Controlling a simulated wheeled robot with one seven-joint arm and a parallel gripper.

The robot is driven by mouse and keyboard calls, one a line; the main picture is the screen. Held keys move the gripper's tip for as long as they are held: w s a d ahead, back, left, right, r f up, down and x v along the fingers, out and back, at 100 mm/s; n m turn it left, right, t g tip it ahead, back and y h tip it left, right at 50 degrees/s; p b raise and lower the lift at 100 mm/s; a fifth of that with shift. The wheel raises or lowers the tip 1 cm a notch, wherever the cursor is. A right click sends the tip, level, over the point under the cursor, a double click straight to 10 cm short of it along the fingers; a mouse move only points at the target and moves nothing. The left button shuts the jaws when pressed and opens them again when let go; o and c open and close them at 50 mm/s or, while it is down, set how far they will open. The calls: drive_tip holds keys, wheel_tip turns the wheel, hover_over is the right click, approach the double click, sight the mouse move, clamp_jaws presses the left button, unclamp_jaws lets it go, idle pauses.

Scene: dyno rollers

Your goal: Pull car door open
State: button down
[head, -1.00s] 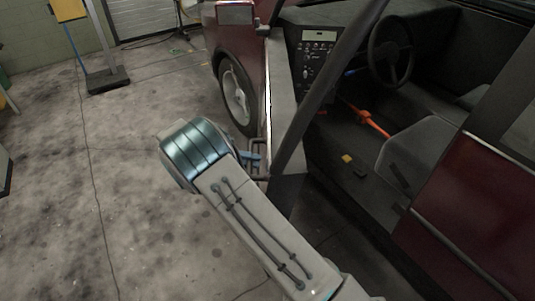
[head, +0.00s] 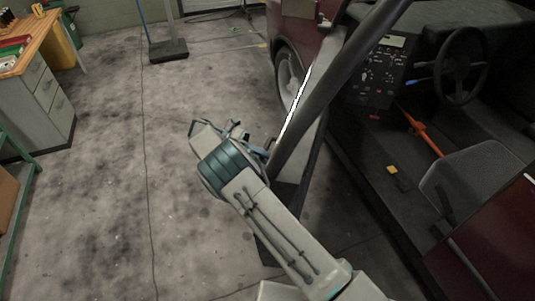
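The dark red car (head: 478,232) is on the right with its interior in view. Its door (head: 330,95) stands open, seen nearly edge-on, with its dark frame slanting across the picture. A wide gap lies between the door and the seat. My arm reaches up from the bottom to the door's lower outer end. My gripper (head: 262,148) is at the door's edge, partly hidden by the wrist and the door frame. I cannot tell whether its fingers are closed on the door or its handle.
A workbench with drawers (head: 38,108) stands at the left. A stand with a dark base (head: 168,50) is at the back. The concrete floor (head: 110,190) left of my arm is clear. The car's front wheel (head: 288,80) is beyond the door.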

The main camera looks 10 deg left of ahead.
drive_tip(key=shift+w, duration=0.1)
drive_tip(key=c, duration=1.4)
unclamp_jaws()
drive_tip(key=shift+c, duration=0.2)
drive_tip(key=shift+a+r, duration=0.1)
